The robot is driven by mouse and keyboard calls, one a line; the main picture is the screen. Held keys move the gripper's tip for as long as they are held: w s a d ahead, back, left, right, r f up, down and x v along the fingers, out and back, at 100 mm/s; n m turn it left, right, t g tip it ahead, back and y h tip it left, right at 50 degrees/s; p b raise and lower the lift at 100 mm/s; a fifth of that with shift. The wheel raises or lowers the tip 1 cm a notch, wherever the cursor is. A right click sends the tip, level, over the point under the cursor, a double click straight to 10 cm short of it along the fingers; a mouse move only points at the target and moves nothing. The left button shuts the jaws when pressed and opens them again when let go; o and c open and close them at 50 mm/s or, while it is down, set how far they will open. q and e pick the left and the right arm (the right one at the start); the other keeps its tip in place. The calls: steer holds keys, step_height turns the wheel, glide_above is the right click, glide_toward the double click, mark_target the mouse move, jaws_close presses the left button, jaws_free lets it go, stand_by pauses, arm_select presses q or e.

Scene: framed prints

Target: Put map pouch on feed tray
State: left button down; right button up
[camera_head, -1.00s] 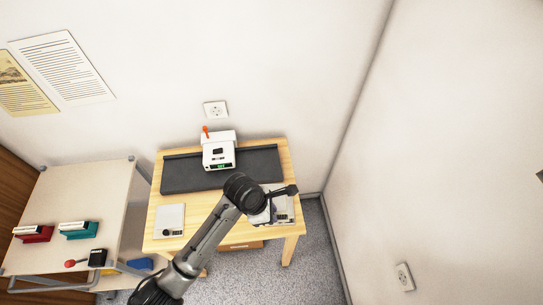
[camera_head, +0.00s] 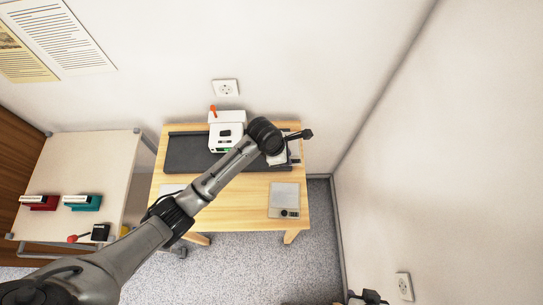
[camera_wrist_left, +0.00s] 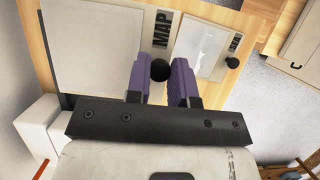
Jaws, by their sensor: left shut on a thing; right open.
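The map pouch (camera_wrist_left: 95,48), a flat pale grey sheet with a strip marked MAP and a black round knob, is in my left gripper (camera_wrist_left: 161,72). The purple fingers are shut on the knob. In the head view the pouch (camera_head: 278,160) shows partly under my left wrist, over the right end of a long dark slab that may be the feed tray (camera_head: 190,155). The wrist and arm hide much of both there, and I cannot tell whether they touch. My right gripper (camera_head: 368,298) is open and empty at the bottom edge, cut off by the frame.
A white machine (camera_head: 227,132) with an orange lever stands on the slab. A SEAL-marked plate (camera_head: 285,195) with a knob lies at the table's front right; another plate (camera_head: 173,189) is half hidden by my arm. A side table (camera_head: 85,165) holds red and teal holders.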

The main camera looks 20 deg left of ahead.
arm_select(q)
steer(key=a+f, duration=0.1)
steer(key=w+a+f, duration=0.1)
steer(key=a, duration=0.1)
steer(key=a+f+b, duration=0.1)
steer(key=a, duration=0.1)
steer(key=shift+w+a+f, duration=0.2)
steer(key=shift+f+b, duration=0.5)
steer(key=shift+f, duration=1.5)
steer(key=c, duration=1)
jaws_free()
steer(key=shift+f, duration=0.1)
steer(key=shift+r, duration=0.25)
steer(key=p+v, duration=0.3)
steer(key=v, duration=0.8)
steer(key=shift+a+r, duration=0.25)
steer(key=shift+r, duration=0.1)
